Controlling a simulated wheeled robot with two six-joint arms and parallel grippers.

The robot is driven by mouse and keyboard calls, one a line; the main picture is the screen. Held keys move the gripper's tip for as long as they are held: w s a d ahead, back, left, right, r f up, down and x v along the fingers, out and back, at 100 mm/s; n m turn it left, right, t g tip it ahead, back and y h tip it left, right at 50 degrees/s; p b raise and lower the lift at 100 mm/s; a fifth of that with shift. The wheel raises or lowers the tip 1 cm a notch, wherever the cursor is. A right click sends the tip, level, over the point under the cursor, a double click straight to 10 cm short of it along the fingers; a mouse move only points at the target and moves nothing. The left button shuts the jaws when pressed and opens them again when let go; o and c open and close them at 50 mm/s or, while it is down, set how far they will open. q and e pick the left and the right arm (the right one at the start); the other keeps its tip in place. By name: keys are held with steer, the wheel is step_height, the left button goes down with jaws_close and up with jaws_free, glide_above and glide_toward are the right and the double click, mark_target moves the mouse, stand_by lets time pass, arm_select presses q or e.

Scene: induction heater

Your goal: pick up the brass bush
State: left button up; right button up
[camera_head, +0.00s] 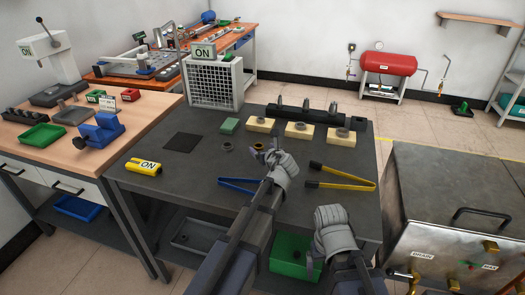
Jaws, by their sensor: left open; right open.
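Two small rings lie on the dark bench top: a brownish ring (227,144) and a second ring (257,146) close to my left gripper's tips. They are too small to tell for sure which is the brass bush. My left gripper (268,154) is open and reaches over the middle of the bench, just in front of the second ring. Nothing shows held in it. I cannot tell its exact height above the bench. My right gripper (329,214) is open at the bench's front edge, well apart from both rings; its fingertips are hard to make out.
Blue tongs (237,186) and yellow tongs (345,178) lie either side of my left arm. Wooden blocks (300,132) with dark round parts stand behind, before a dark rack (305,113).

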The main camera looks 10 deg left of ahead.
mark_target(258, 145)
arm_select(q)
steer(key=shift+b+x, duration=1.1)
steer(key=shift+x, duration=1.6)
steer(key=shift+s, duration=0.1)
steer(key=shift+c, duration=0.5)
jaws_close()
